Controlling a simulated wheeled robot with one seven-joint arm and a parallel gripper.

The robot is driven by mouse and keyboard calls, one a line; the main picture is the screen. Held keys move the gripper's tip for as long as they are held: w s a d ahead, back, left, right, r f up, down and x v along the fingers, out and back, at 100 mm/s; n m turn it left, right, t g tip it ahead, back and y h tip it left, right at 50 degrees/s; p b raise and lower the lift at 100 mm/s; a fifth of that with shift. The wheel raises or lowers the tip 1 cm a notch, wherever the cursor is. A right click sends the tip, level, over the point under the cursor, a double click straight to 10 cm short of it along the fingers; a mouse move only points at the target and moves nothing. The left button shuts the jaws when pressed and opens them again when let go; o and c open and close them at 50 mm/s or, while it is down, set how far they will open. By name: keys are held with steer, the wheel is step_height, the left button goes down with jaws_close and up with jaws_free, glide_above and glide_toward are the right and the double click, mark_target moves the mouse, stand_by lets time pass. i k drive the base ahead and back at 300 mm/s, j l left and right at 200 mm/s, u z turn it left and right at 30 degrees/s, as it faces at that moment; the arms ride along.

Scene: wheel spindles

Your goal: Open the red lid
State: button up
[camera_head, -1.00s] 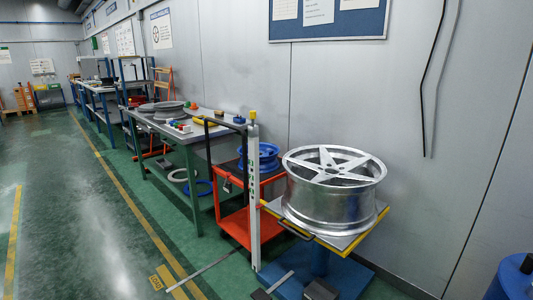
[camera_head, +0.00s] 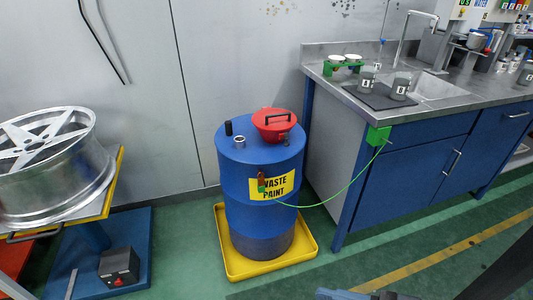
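The red lid (camera_head: 268,127) sits on top of a blue waste-paint drum (camera_head: 235,180), at its right side. It looks shut and has a dark bar handle across its top. The drum is upright near the wall, with a yellow "WASTE PAINT" label. A black cap and a silver-rimmed fitting stand beside the lid. I cannot make out my gripper in this view. A dark part that may be mine shows at the bottom edge, well apart from the drum.
The drum stands in a yellow tray (camera_head: 226,262). A green cable (camera_head: 340,191) runs from the drum to a sink counter (camera_head: 405,119) close on the right. A silver wheel (camera_head: 55,185) on a yellow-edged stand is on the left. Green floor in front is largely clear.

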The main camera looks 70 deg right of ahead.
mark_target(272, 119)
steer(key=z, duration=1.35)
steer(key=i+j+u, duration=0.1)
steer(key=j, duration=0.25)
steer(key=i+j+u, duration=0.15)
steer(key=j, duration=0.2)
steer(key=k, duration=0.05)
